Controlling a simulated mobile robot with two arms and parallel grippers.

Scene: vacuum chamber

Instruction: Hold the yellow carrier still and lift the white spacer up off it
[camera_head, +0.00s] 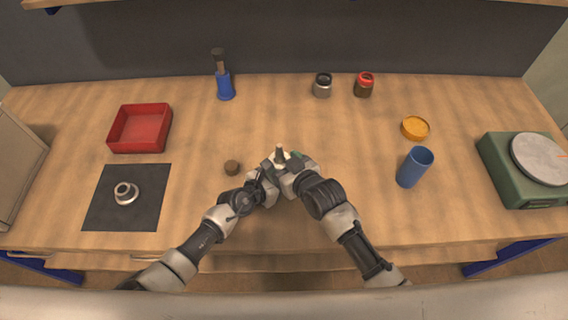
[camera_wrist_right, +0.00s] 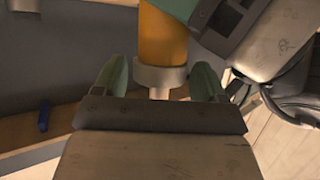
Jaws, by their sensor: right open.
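The yellow carrier (camera_wrist_right: 166,38) shows as an orange-yellow cylinder at the top of the right wrist view. A pale ring, which looks like the white spacer (camera_wrist_right: 160,78), sits at its near end, with a thin pale stem below it. My right gripper (camera_wrist_right: 160,80) is open, its green fingers either side of the ring with gaps. My left gripper (camera_head: 266,176) meets the right one (camera_head: 287,160) in the head view. In the right wrist view, its green pad (camera_wrist_right: 203,14) lies against the carrier's side; its other finger is hidden. The grippers mostly hide the carrier in the head view.
A blue cup (camera_head: 414,167), orange dish (camera_head: 415,128) and green scale (camera_head: 515,190) stand right. A red tray (camera_head: 140,148) and black mat (camera_head: 98,210) with a metal ring (camera_head: 126,193) lie left.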

